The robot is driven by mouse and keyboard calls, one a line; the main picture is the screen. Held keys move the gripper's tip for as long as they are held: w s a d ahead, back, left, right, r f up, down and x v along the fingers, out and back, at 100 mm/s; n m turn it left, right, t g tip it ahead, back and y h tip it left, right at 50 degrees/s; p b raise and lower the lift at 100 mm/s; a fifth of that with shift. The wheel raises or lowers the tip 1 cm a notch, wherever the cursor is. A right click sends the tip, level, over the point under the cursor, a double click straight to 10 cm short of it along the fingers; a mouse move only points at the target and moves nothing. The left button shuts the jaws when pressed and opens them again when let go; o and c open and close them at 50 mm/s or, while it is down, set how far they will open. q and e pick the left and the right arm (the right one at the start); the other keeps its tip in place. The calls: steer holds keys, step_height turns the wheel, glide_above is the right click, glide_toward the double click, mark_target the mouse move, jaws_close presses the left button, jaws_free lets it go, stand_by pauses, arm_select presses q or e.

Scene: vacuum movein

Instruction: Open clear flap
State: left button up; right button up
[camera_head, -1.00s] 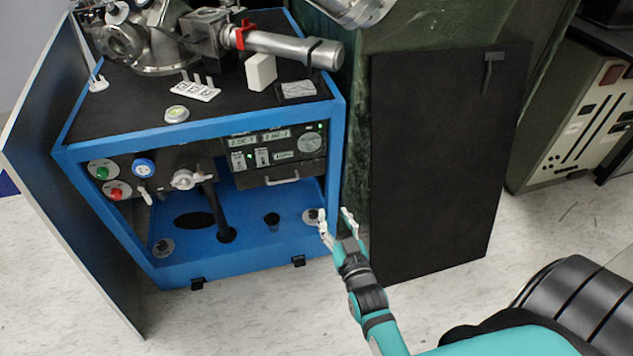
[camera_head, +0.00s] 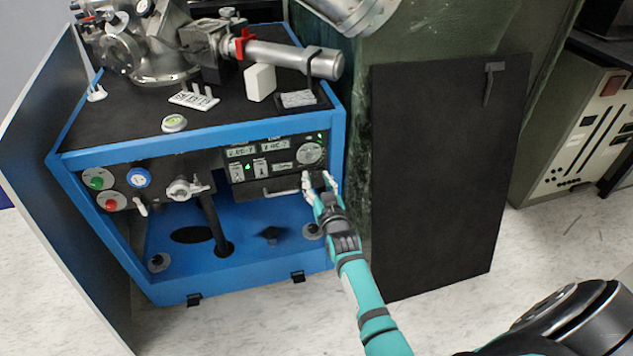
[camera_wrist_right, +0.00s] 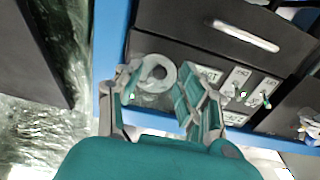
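The control panel (camera_head: 275,160) sits in the upper right of the blue cabinet's front. It has two lit displays and a round grey dial (camera_head: 309,153) at its right. A clear flap cannot be made out for certain in either view. My right gripper (camera_head: 318,181) is open and empty in front of the panel's lower right part, just below the dial. In the right wrist view, the open fingers (camera_wrist_right: 158,88) stand on either side of the round dial (camera_wrist_right: 157,74). Whether a finger touches the panel cannot be told. My left gripper is not in view.
The blue cabinet frame (camera_head: 337,170) runs close by the gripper's right side. A black panel (camera_head: 440,180) leans to the right. A metal handle (camera_head: 281,193) sits below the displays. A valve (camera_head: 184,190) and buttons (camera_head: 96,179) are at left. An open side panel (camera_head: 50,170) stands at far left.

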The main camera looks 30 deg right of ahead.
steer(key=shift+w+d, duration=0.15)
steer(key=shift+w, duration=0.3)
jaws_close()
